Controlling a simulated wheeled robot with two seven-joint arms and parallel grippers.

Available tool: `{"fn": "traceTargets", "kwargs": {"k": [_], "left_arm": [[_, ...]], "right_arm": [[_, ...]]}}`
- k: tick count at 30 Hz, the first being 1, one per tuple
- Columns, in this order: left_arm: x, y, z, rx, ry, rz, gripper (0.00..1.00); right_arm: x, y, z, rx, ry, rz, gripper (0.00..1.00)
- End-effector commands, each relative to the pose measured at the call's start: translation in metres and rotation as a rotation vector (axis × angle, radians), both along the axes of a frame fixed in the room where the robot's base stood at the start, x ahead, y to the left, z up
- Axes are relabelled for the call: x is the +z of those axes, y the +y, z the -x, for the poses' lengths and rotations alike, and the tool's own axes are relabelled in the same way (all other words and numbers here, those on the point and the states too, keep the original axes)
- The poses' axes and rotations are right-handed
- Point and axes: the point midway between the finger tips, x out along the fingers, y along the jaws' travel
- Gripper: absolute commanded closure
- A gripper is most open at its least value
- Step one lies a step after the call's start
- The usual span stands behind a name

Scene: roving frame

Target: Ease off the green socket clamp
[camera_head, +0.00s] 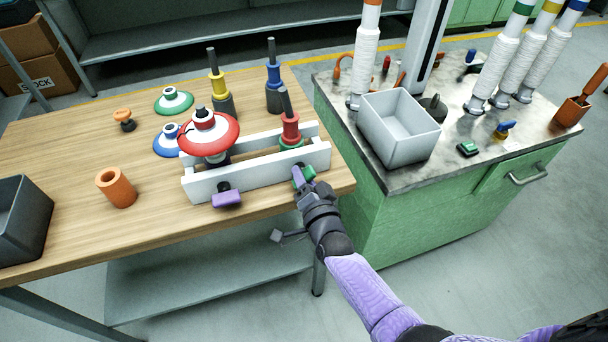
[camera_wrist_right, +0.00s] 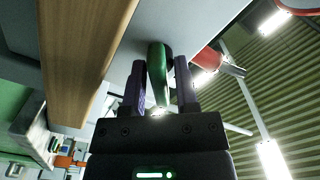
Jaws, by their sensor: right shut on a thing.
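The green socket clamp (camera_head: 306,173) is on the near side of the white frame (camera_head: 258,175), at its right end, below the red-collared post (camera_head: 290,128). My right gripper (camera_head: 301,181) reaches it from the front and is shut on it. In the right wrist view the green clamp (camera_wrist_right: 157,72) stands between the two purple fingers of the right gripper (camera_wrist_right: 159,95). The fingers partly hide it in the head view. A purple clamp (camera_head: 227,198) is on the same side of the frame, further left. My left gripper is not in view.
A red-and-white disc (camera_head: 209,134) sits on the frame's left end. An orange cylinder (camera_head: 116,188) and dark bin (camera_head: 22,222) stand on the wooden table (camera_head: 75,155). A grey bin (camera_head: 398,127) sits on the metal-topped cabinet (camera_head: 470,135) at right, across a narrow gap.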

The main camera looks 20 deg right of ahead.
Motion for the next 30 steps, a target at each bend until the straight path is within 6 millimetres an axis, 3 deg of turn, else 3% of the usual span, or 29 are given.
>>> {"fn": "traceTargets", "kwargs": {"k": [18,30], "left_arm": [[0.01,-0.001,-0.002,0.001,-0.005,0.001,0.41],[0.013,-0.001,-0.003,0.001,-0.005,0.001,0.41]], "right_arm": [[0.0,0.0,0.0,0.001,-0.016,0.567,1.0],[-0.001,0.0,0.0,0.001,-0.024,0.813,1.0]]}}
